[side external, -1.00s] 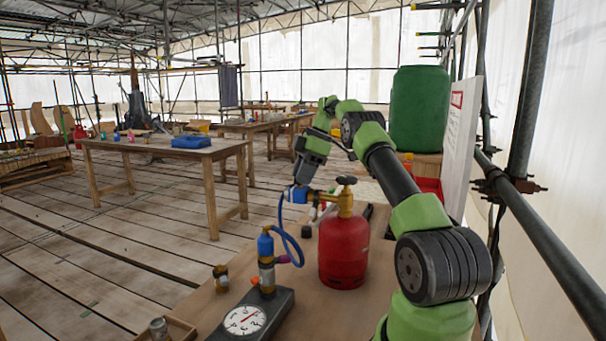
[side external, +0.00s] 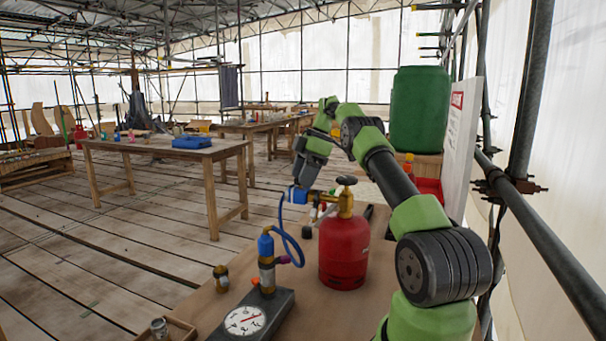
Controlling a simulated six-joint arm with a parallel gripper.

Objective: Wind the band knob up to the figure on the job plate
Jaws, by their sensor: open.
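A red gas bottle (side external: 344,250) stands on the bench with a brass valve (side external: 345,202) and a dark handwheel on top. A blue knob-like part (side external: 299,196) sits at the left end of the brass fitting. My gripper (side external: 298,185) points down at this blue part with its jaws open; whether they touch it is too small to tell. A blue hose runs from there to a blue-topped upright fitting (side external: 266,262) on a dark base. A round white dial (side external: 244,320) with a red needle faces up on that base. Its figures are unreadable, and no job plate is clearly identifiable.
A small brass-and-dark fitting (side external: 221,278) stands left of the dark base. A wooden tray (side external: 178,330) holds a metal piece at the front left. Dark tools lie behind the bottle. A white board (side external: 462,150) with a red-framed label and scaffold poles stand at the right.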

